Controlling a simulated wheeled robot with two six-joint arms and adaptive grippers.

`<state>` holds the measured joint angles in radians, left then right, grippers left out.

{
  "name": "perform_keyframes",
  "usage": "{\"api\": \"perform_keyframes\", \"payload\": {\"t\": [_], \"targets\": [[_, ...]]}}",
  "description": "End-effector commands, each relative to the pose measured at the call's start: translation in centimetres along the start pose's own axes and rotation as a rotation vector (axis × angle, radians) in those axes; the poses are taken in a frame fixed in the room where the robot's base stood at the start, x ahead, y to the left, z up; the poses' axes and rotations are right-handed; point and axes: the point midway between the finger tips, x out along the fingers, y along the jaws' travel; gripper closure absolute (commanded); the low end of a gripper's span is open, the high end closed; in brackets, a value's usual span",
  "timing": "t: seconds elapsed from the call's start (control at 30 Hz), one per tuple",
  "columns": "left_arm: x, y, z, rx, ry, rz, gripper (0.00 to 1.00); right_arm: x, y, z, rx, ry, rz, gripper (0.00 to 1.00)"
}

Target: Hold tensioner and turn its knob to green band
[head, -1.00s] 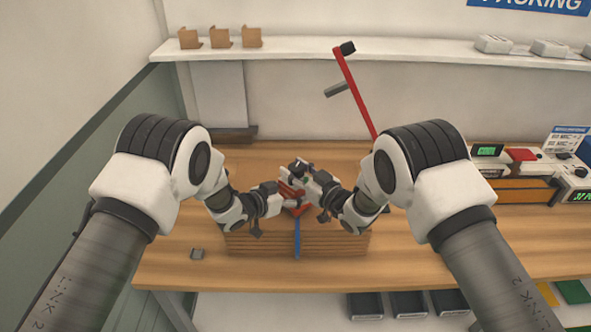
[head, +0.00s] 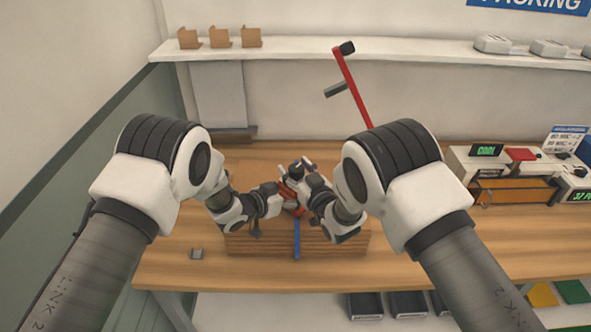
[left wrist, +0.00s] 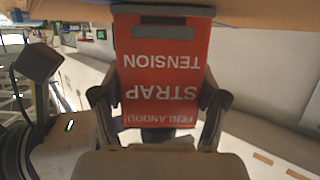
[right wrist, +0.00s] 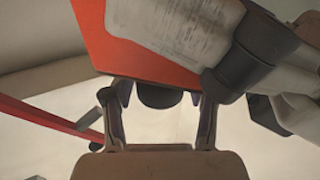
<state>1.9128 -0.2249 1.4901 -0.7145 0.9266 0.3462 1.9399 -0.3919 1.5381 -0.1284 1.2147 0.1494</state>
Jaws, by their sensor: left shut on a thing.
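The tensioner is a red box (head: 292,207), mostly hidden between my grippers in the head view. In the left wrist view its red face (left wrist: 165,75) reads STRAP TENSION upside down. My left gripper (head: 278,201) is shut on it, with one finger on each side. My right gripper (head: 304,178) is over the tensioner. In the right wrist view the dark round knob (right wrist: 160,96) shows between its two parted fingers (right wrist: 161,108), with a gap on each side. The red body (right wrist: 130,58) lies above them. The green band cannot be made out.
A blue strap (head: 297,240) runs down the front of a brown slatted bundle (head: 340,243) on the wooden table (head: 200,272). A red bar (head: 353,88) stands behind. Devices with green displays (head: 487,151) sit at the right. The table's left front is mostly clear.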

Motion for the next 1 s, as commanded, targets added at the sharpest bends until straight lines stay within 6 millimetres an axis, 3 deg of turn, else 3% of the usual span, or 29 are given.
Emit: {"api": "perform_keyframes", "payload": {"t": [0.37, 0.47, 0.8, 1.0], "targets": [[0.0, -0.2, -0.3, -0.001, 0.005, -0.003, 0.97, -0.5, 0.0, 0.1, 0.001, -0.003, -0.001, 0.3], [0.0, -0.2, -0.3, -0.001, 0.005, -0.004, 0.97, -1.9, 0.0, 0.1, 0.0, -0.004, -0.001, 0.3], [0.0, -0.2, -0.3, -0.001, 0.005, -0.004, 0.97, -10.1, 0.1, 0.2, 0.002, -0.005, 0.001, 0.3], [0.0, -0.2, -0.3, -0.001, 0.005, -0.004, 0.97, -12.0, 0.1, 0.1, 0.002, -0.002, 0.0, 0.3]]}}
